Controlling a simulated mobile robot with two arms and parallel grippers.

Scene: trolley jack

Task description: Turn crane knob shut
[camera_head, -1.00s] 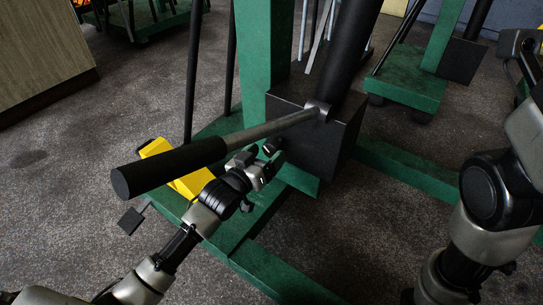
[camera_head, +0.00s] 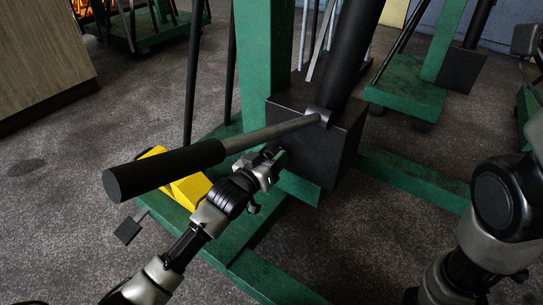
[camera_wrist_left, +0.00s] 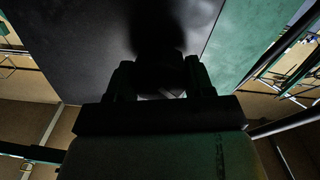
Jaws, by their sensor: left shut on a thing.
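The crane is a green frame (camera_head: 262,60) with a black block (camera_head: 340,140) at the foot of its thick black cylinder. My left gripper (camera_head: 272,161) is at the near left face of this block, below the long handle. In the left wrist view its two fingers (camera_wrist_left: 160,82) are shut on the dark round knob (camera_wrist_left: 158,66), which juts from the black face. The knob is in deep shadow there, so its turn angle cannot be told. In the head view the gripper hides the knob. My right arm shows at the right edge, but its gripper is out of view.
The pump handle (camera_head: 170,168) with a black grip slants just above my left wrist. A yellow part (camera_head: 188,190) lies on the green base beside it. Green base legs (camera_head: 270,275) run along the floor. Another green frame (camera_head: 405,95) stands behind at right.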

